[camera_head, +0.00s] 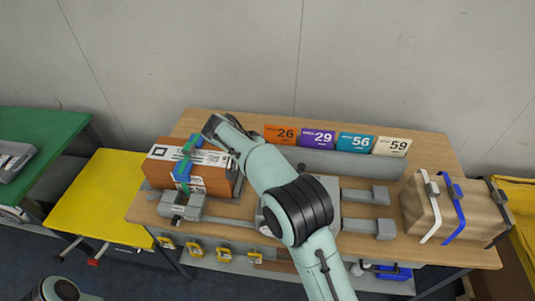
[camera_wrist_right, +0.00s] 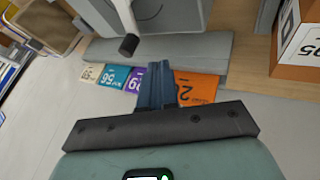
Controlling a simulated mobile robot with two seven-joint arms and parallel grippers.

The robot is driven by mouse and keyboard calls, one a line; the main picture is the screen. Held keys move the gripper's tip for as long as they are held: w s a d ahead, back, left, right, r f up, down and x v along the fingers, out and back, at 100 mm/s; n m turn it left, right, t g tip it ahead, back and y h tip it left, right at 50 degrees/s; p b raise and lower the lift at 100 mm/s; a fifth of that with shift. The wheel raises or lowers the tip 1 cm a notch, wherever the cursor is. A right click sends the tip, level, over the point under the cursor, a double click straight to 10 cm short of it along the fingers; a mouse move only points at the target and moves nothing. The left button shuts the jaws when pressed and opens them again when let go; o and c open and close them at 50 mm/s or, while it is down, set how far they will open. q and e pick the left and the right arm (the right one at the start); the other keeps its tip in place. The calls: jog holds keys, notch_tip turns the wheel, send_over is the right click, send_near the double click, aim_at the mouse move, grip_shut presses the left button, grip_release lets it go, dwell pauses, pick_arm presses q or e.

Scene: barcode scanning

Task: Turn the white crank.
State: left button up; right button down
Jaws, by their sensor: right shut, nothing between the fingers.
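The white crank (camera_wrist_right: 123,14) shows at the top of the right wrist view, a pale arm with a black knob (camera_wrist_right: 129,45) at its end. It is on the side of a grey device (camera_wrist_right: 185,15). In the head view my right arm covers the crank. My right gripper (camera_wrist_right: 160,68) is shut and empty, with dark blue fingers together. In the wrist view the fingertips lie below and right of the knob, apart from it. My left gripper is not in view.
On the wooden table (camera_head: 428,147), numbered cards (camera_head: 318,138) stand along the back by the wall. An orange-brown box (camera_head: 219,182) is at left, with a small vise (camera_head: 180,207) before it. A strapped brown box (camera_head: 410,210) is at right. A yellow table (camera_head: 105,200) stands left.

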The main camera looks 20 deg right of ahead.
jog(key=x, duration=0.7)
jog(key=shift+d+f, duration=0.2)
jog(key=shift+d, duration=0.1)
jog(key=shift+s+d+r, duration=0.2)
jog(key=shift+s+d, duration=0.5)
jog(key=shift+d, duration=0.3)
jog(key=shift+s+d, duration=0.35)
jog(key=shift+d, duration=0.1)
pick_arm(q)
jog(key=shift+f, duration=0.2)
pick_arm(e)
jog(key=shift+d+f+b, duration=0.2)
jog(key=shift+d+b, duration=0.15)
jog(key=shift+b, duration=0.15)
jog(key=shift+s+d+r+m+g, duration=0.2)
jog(key=shift+s+m+g, duration=0.2)
jog(key=shift+m, duration=0.1)
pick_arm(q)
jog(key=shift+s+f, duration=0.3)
pick_arm(e)
jog(key=shift+w, duration=0.15)
